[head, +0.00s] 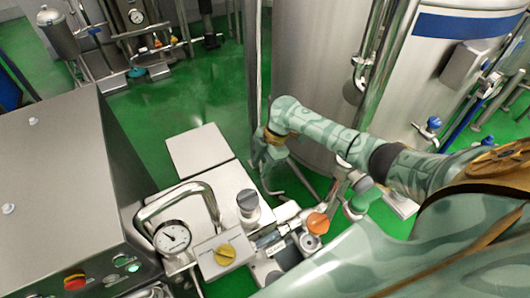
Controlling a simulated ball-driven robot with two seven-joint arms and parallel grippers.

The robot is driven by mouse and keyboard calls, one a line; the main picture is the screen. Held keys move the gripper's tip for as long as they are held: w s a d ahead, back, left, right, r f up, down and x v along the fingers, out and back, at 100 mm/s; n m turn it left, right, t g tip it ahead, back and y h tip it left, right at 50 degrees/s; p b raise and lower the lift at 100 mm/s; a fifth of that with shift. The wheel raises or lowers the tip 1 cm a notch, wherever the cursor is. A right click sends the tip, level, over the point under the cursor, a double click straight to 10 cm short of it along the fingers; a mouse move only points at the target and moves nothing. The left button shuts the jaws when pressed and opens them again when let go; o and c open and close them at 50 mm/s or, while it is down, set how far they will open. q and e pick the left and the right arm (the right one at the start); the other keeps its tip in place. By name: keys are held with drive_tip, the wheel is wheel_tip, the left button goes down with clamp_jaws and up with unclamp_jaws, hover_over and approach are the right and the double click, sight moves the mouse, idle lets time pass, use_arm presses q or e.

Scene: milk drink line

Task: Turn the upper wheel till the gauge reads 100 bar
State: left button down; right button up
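A round white-faced pressure gauge (172,237) stands at lower left beside a bent steel pipe. Its dark needle shows, but the scale is too small to read. An orange round handle (317,223) sits on the pipework right of the gauge. A yellow knob (225,253) sits on a grey box between them. I cannot tell which is the upper wheel. My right arm comes in from the right, and its gripper (264,155) hangs above and left of the orange handle, apart from it. Its fingers are too small to tell open from shut. My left gripper is not in view.
A steel cabinet (60,170) with a red-yellow button (75,281) fills the left. A grey-capped fitting (248,201) stands between the gauge and orange handle. A large steel tank (315,60) rises behind my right arm. Green floor (185,105) is clear behind the machine.

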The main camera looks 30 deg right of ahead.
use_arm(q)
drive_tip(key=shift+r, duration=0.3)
use_arm(e)
drive_tip(key=shift+v, duration=1.8)
idle(2.0)
